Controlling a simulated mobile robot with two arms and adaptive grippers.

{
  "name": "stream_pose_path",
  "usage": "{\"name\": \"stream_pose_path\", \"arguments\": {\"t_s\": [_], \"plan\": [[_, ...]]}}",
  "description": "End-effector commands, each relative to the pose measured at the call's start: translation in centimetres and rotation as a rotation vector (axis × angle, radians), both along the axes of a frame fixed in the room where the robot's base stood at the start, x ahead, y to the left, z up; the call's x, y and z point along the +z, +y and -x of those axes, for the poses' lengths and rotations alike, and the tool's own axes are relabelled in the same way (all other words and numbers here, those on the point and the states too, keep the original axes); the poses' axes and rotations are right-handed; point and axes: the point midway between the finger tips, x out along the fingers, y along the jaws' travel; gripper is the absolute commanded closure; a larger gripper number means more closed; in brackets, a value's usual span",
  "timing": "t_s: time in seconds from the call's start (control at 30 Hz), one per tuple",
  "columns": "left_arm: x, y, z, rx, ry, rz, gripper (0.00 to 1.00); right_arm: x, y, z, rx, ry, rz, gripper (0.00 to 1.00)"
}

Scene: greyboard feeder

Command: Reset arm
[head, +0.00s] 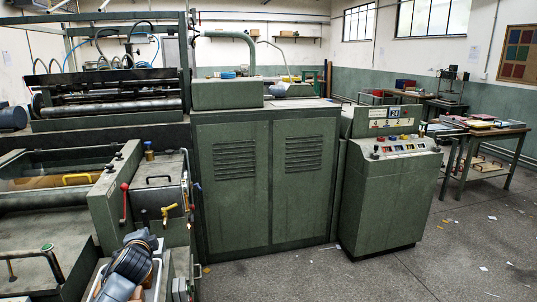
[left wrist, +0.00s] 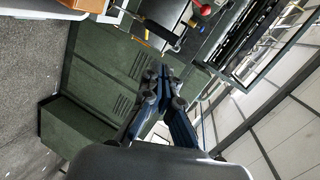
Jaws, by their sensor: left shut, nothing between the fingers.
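My left gripper (left wrist: 163,88) is in the left wrist view. Its dark blue fingers come together at the tips, shut, with nothing held between them. The tilted wrist view shows the green machine cabinet (left wrist: 103,85) behind the fingers and a red knob (left wrist: 202,9) above them. In the head view, a dark grey jointed part that looks like my left arm shows at the bottom left, in front of the machine; I cannot make out the fingers there. My right gripper is in neither view.
The large green feeder machine (head: 235,185) fills the left and centre, with red and yellow levers (head: 125,203) at its near side. A control console (head: 390,195) stands right of it. A work table (head: 485,133) is farther right. The floor (head: 460,265) at right is open, with paper scraps.

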Motion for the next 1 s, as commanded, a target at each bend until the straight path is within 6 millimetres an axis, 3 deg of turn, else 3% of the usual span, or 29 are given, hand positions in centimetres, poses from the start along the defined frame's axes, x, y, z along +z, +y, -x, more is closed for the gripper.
{"name": "stream_pose_path", "arguments": {"t_s": [0.17,0.27,0.4,0.5,0.6,0.7,1.0], "plan": [[-6.3,-3.8,5.0,0.012,0.084,0.158,1.00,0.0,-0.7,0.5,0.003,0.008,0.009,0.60],[-10.7,-6.5,9.9,0.040,0.156,0.291,1.00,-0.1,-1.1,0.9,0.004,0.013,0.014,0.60],[-15.8,-9.9,18.5,0.119,0.275,0.501,1.00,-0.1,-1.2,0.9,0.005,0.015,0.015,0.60],[-18.2,-11.8,25.0,0.196,0.361,0.637,1.00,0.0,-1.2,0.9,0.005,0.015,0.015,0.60],[-19.5,-13.1,30.8,0.277,0.435,0.749,1.00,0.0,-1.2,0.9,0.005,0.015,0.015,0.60],[-19.9,-13.8,35.0,0.343,0.487,0.823,1.00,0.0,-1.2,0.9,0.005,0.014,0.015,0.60],[-19.6,-15.0,43.4,0.492,0.588,0.958,1.00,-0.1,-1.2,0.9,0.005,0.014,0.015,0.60]]}}
